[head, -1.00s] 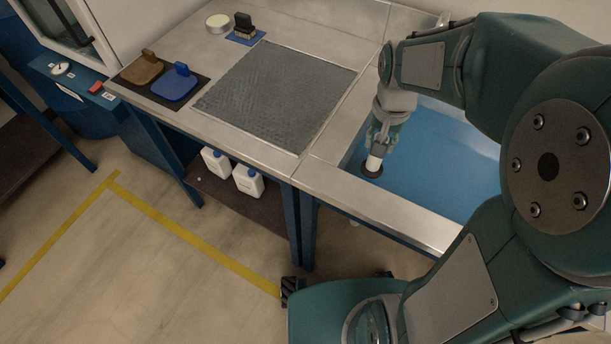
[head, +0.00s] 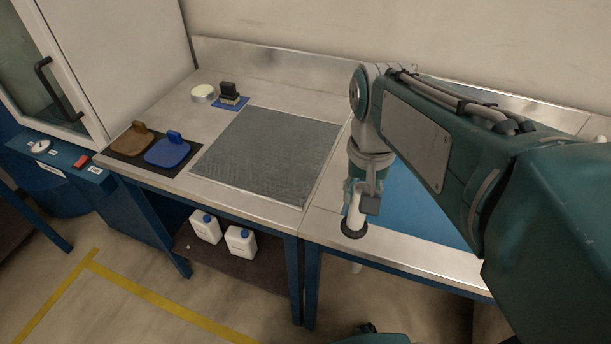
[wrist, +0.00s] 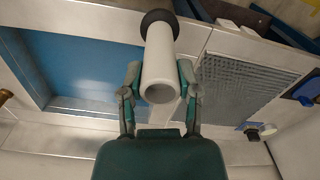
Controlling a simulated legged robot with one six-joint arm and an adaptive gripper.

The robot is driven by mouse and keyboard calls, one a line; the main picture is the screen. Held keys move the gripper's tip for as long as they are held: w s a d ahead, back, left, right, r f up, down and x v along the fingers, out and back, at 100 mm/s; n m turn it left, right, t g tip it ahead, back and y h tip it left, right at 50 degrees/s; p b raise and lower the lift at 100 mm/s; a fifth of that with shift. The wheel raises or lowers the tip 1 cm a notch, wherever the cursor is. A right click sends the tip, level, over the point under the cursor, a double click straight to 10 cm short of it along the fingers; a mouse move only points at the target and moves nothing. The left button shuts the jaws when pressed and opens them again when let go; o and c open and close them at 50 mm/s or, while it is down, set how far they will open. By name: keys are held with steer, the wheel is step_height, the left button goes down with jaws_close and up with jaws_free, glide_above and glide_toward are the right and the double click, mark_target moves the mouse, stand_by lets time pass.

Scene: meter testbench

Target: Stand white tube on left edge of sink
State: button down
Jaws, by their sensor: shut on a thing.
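The white tube (wrist: 160,68) is a hollow cylinder with a dark round flange at one end. My gripper (wrist: 160,85) is shut around its middle in the wrist view. In the head view my gripper (head: 361,196) points down and holds the tube (head: 354,216) upright with the dark flange lowest. The blue sink basin also shows at the left of the wrist view (wrist: 85,65).
A grey textured mat (head: 268,155) lies on the counter left of the sink. Brown (head: 133,142) and blue (head: 168,150) handled blocks, a brush (head: 229,93) and a round tin (head: 203,93) stand farther left. White bottles (head: 240,240) sit on the shelf below. A steel strip between mat and sink is clear.

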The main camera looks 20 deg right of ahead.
steer(key=w+a+f, duration=0.4)
steer(key=w+f, duration=0.5)
steer(key=f, duration=0.2)
steer(key=shift+w+f, duration=0.15)
steer(key=shift+w, duration=0.25)
steer(key=shift+c, duration=1.5)
jaws_free()
steer(key=shift+d+f, duration=0.1)
steer(key=shift+d, duration=0.1)
